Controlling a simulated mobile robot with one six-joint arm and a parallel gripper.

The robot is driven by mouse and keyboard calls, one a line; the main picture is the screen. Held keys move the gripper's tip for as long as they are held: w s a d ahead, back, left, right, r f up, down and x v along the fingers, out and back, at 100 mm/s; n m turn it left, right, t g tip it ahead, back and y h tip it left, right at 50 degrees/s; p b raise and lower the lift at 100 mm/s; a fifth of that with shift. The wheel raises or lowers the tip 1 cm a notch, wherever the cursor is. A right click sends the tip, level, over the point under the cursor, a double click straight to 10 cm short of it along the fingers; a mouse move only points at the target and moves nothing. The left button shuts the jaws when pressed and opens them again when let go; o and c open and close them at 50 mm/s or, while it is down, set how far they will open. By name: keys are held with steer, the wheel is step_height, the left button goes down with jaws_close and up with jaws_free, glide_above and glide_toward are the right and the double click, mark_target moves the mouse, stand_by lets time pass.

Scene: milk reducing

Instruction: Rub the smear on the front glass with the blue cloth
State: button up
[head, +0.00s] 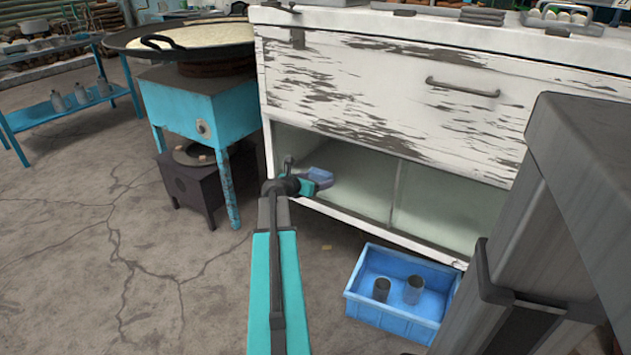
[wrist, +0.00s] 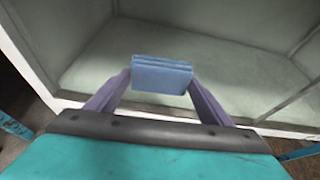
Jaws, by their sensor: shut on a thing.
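The blue cloth (wrist: 161,76) is a folded pad held between the two fingers of my gripper (wrist: 160,85). In the head view my gripper (head: 308,181) is at the lower left part of the white cabinet, with the cloth (head: 321,177) at its tip. The front glass (head: 360,180) is the pale greenish panel low on the cabinet; it also shows in the wrist view (wrist: 220,50). The cloth lies in front of the glass in the picture; I cannot tell whether they touch. I cannot make out a distinct smear in either view.
The worn white cabinet (head: 390,85) has a drawer handle (head: 462,87). A blue crate (head: 395,317) with two metal cups stands on the floor at its front. A blue stove stand (head: 190,110) with a wide pan (head: 190,37) is at the left. Open cracked floor lies left.

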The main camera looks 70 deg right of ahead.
steer(key=s+p, duration=0.1)
steer(key=s, duration=0.1)
steer(key=s+a, duration=0.1)
steer(key=s, duration=0.1)
steer(key=shift+a+p, duration=0.1)
steer(key=shift+p, duration=0.25)
stand_by(0.3)
steer(key=shift+d+p, duration=0.2)
steer(key=shift+p, duration=0.15)
stand_by(0.4)
steer(key=shift+w+r, duration=0.1)
steer(key=shift+w+d+p, duration=0.2)
steer(key=shift+w+p, duration=0.15)
steer(key=shift+w, duration=0.6)
steer(key=shift+w+d+p, duration=0.2)
steer(key=shift+w+p, duration=0.1)
steer(key=shift+w, duration=0.65)
steer(key=shift+a, duration=0.15)
